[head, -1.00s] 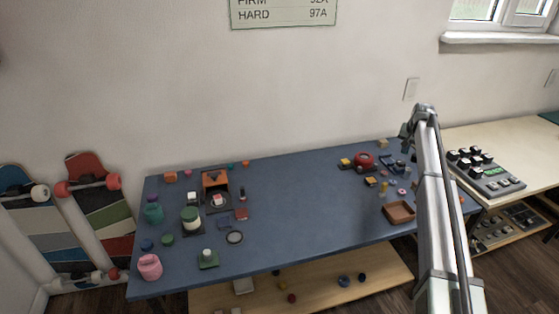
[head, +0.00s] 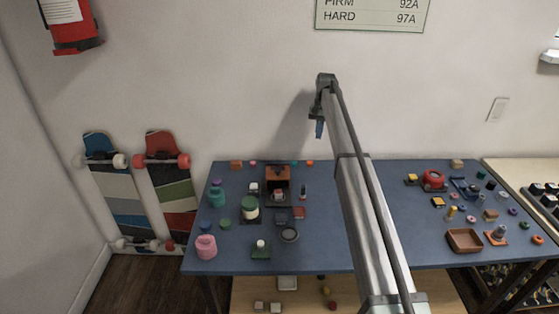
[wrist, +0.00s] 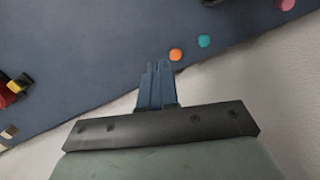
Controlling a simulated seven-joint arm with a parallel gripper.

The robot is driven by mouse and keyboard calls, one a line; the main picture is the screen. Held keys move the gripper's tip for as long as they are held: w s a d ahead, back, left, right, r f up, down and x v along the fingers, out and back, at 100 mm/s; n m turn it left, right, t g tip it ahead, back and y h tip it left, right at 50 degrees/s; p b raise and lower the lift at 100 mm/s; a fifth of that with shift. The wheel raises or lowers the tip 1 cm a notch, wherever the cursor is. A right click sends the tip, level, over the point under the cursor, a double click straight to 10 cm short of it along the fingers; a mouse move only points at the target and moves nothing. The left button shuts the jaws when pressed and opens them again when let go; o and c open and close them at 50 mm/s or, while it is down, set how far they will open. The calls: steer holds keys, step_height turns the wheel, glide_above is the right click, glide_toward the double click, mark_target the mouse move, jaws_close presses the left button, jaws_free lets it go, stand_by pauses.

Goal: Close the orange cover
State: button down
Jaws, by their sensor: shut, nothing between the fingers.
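The orange cover (head: 278,173) stands raised at the back of a small dark unit on the left part of the blue table, in the head view. A small pale-topped part sits in front of it, low in the unit. My gripper (head: 319,129) hangs high, to the right of the cover and apart from it, near the back wall. In the wrist view, my gripper (wrist: 157,68) has its blue fingers together with nothing between them. The cover cannot be made out in the wrist view.
The blue table (head: 335,220) is bare across its middle. A black ring (head: 289,235) lies in front. The wrist view shows an orange disc (wrist: 176,54) and a teal disc (wrist: 204,41).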

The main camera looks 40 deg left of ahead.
steer(key=s+a+r+n+h, duration=0.1)
steer(key=s+a+r, duration=0.1)
steer(key=s+a, duration=0.9)
glide_toward(278, 175)
steer(key=shift+g, duration=0.4)
steer(key=w+a+f, duration=0.1)
steer(key=w+f, duration=0.1)
steer(key=w+a+f, duration=0.2)
steer(key=w, duration=0.1)
steer(key=shift+a+f, duration=0.2)
steer(key=shift+f, duration=0.05)
steer(key=shift+s+d+f, duration=0.1)
steer(key=shift+s+d, duration=0.75)
steer(key=shift+s, duration=0.2)
steer(key=shift+s+d+f, duration=0.2)
steer(key=shift+s+d, duration=0.05)
steer(key=shift+s, duration=0.2)
